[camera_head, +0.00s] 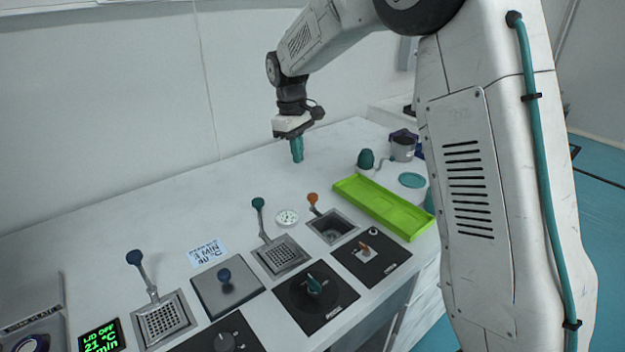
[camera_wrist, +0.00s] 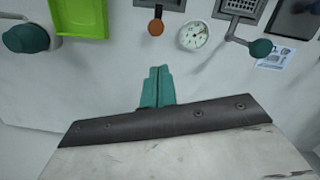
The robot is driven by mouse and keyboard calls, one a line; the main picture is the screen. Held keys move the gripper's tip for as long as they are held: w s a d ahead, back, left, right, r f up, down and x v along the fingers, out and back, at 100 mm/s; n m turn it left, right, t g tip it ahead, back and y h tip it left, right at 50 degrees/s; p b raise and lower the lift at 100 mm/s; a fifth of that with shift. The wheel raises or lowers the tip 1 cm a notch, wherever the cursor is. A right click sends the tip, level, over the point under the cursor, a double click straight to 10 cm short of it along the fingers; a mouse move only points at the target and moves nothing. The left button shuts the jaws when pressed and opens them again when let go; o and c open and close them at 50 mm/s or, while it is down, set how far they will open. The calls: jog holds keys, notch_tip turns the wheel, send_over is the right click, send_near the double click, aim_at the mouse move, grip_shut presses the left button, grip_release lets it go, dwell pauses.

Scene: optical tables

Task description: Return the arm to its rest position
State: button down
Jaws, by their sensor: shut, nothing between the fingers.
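My gripper (camera_head: 297,150) hangs above the back part of the white table, its teal fingers pointing down. In the wrist view the two teal fingers (camera_wrist: 157,88) lie side by side, shut, with nothing between them. My arm is raised and bent, reaching out from the white column at the right of the head view. The gripper is apart from every object on the table.
A green tray (camera_head: 384,207) lies right of my gripper, near a dark teal knob-like object (camera_head: 366,159) and a grey cup (camera_head: 403,148). A dial (camera_head: 287,218) and several panels with levers fill the front. The table's back left is clear.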

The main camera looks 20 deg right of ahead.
dwell(0.3)
jog(key=s+d+r+m, duration=0.1)
jog(key=s+r+m, duration=0.1)
jog(key=s, duration=1.1)
jog(key=s+d+r+m+t, duration=0.1)
jog(key=s+d+r+m, duration=0.1)
jog(key=s, duration=1.2)
jog(key=s+d+r+m+t, duration=0.1)
jog(key=s+d+r+m, duration=0.1)
jog(key=s, duration=1.1)
jog(key=shift+s+r+m+y, duration=0.3)
jog(key=shift+r+m+y, duration=0.15)
jog(key=shift+m, duration=0.35)
jog(key=c, duration=2.1)
grip_release()
jog(key=shift+c, duration=0.2)
